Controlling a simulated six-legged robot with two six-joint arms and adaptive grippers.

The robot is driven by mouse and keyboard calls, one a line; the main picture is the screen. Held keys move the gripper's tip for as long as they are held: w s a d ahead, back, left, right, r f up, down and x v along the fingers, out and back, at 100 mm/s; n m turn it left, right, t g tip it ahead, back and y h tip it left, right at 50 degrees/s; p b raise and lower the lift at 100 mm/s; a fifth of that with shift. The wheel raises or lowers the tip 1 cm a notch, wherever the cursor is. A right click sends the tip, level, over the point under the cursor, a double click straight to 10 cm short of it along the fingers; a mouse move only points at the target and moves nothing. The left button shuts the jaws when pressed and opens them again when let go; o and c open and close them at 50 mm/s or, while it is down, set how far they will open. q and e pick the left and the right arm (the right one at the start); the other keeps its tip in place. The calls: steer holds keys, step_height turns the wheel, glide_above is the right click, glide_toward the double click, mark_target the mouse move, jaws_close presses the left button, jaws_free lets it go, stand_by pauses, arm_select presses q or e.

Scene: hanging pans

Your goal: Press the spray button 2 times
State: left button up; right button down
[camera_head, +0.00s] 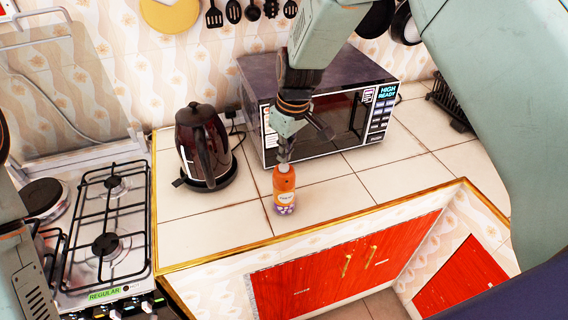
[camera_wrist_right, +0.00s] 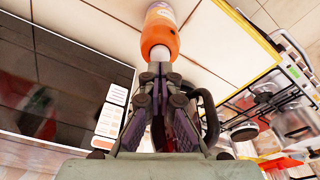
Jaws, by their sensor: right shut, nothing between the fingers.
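An orange spray bottle (camera_head: 285,190) with a white and purple label stands upright on the tiled counter, in front of the microwave. My right gripper (camera_head: 284,157) is shut and empty, pointing down right above the bottle's top. In the right wrist view the gripper (camera_wrist_right: 160,70) has its fingertips together at the pale spray button (camera_wrist_right: 160,53) on top of the orange bottle (camera_wrist_right: 160,32). They touch it or nearly touch it; I cannot tell whether the button is pressed down. My left arm shows at the left edge of the head view, but its fingers are not in view.
A dark kettle (camera_head: 203,145) stands to the left of the bottle. A microwave (camera_head: 350,125) stands behind it. A gas stove (camera_head: 105,230) is at the left. The counter's gold front edge (camera_head: 330,232) is close to the bottle. Bare tiles (camera_head: 385,180) lie to the right.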

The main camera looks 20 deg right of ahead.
stand_by(0.3)
step_height(320, 180, up, 5)
steer(key=p, duration=0.4)
steer(key=shift+r, duration=0.1)
stand_by(0.4)
steer(key=s+d+f+m+g+h, duration=0.1)
steer(key=s+d+f+m, duration=0.2)
steer(key=s+f, duration=0.85)
steer(key=s+d+f+m, duration=0.2)
steer(key=s+d+f, duration=0.2)
steer(key=s+f, duration=0.75)
steer(key=s+r+m, duration=0.2)
steer(key=s+r, duration=0.2)
steer(key=s, duration=1.2)
step_height(320, 180, down, 25)
steer(key=w+b, duration=0.1)
steer(key=b, duration=2.4)
steer(key=shift+a+g, duration=0.3)
